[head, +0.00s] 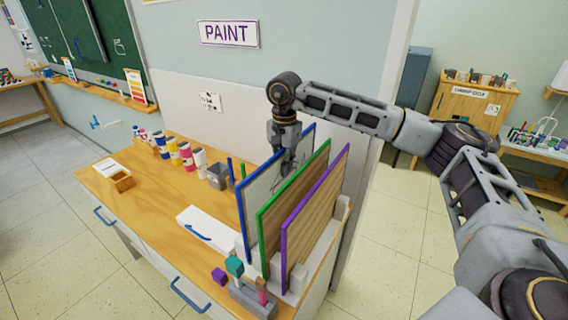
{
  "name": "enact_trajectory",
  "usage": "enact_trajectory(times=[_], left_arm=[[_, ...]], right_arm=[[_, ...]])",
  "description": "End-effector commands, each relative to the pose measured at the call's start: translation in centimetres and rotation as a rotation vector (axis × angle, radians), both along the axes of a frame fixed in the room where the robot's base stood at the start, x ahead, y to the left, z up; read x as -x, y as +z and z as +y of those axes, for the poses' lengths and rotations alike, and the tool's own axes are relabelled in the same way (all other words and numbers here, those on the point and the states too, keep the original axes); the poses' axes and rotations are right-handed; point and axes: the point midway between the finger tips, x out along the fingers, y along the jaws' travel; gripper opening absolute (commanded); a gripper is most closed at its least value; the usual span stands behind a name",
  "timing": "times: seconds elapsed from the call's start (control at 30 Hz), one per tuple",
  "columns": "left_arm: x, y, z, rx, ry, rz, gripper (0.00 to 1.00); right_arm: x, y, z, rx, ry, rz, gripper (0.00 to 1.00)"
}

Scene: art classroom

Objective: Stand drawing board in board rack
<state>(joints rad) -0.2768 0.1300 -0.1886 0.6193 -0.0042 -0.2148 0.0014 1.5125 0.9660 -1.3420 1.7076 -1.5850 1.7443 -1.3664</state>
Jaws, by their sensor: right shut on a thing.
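My right gripper (288,167) reaches in from the right and points down at the top edge of the blue-edged drawing board (258,200). It is shut on that board, which has a pale sheet with dark lines on its face. The board stands upright, leftmost in a row. A green-edged board (285,212) and a purple-edged board (315,210) stand upright to its right. The pale board rack (298,282) shows as blocks around the lower edges. The boards hide most of the rack, so whether the blue-edged board is fully seated cannot be told. My left gripper is out of view.
A wall edge (375,130) rises behind the rack. Floor is clear at right.

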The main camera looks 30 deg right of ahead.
Motion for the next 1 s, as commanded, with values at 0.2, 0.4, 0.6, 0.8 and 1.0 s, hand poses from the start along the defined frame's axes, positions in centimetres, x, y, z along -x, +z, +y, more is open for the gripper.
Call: enact_trajectory(times=[0.2, 0.4, 0.6, 0.8, 1.0], left_arm=[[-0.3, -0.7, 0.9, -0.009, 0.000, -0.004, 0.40], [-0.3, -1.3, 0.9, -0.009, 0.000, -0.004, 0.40], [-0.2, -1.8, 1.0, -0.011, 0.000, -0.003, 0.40], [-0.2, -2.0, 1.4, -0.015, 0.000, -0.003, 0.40], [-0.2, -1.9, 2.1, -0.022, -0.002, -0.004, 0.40]], right_arm=[[0.0, -1.1, 0.0, -0.001, 0.000, -0.001, 0.00], [0.0, -2.0, 0.0, 0.000, 0.000, -0.002, 0.00], [0.0, -2.7, 0.0, -0.001, 0.000, -0.003, 0.00], [0.0, -3.1, 0.0, -0.001, 0.000, -0.003, 0.00], [0.0, -3.2, 0.0, -0.001, 0.000, -0.003, 0.00]])
